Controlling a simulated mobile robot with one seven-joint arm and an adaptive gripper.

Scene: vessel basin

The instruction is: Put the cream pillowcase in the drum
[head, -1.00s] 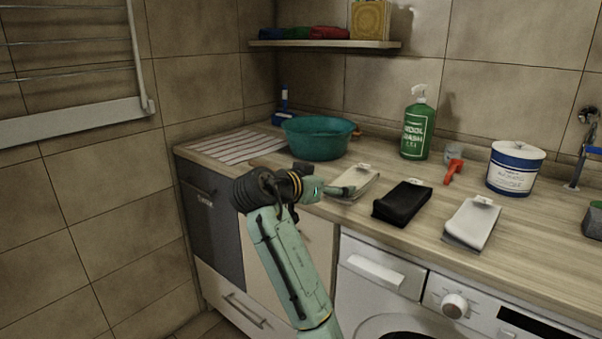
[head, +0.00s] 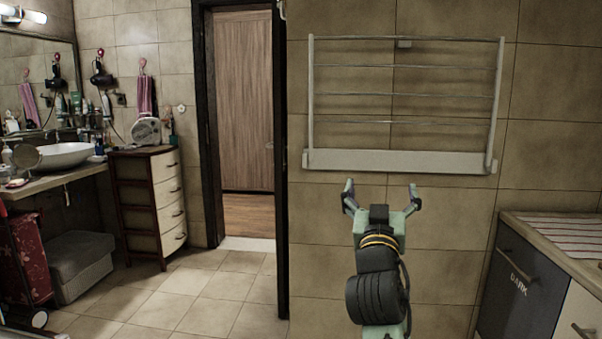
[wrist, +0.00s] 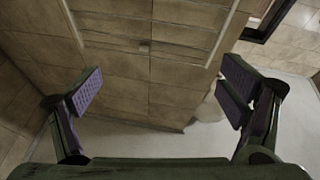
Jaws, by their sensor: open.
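My gripper (head: 381,196) is open and empty in the head view, raised in front of the tiled wall below the drying rack. In the wrist view my gripper (wrist: 160,95) has its two purple-padded fingers wide apart with nothing between them. The cream pillowcase and the drum are not in either current view.
A wall-mounted drying rack (head: 400,160) is just beyond my gripper. A cabinet marked DARK (head: 508,285) under a wooden counter stands at right. An open doorway (head: 245,130), a drawer unit (head: 165,205) and a sink (head: 62,155) are at left. Tiled floor (head: 215,300) lies clear between.

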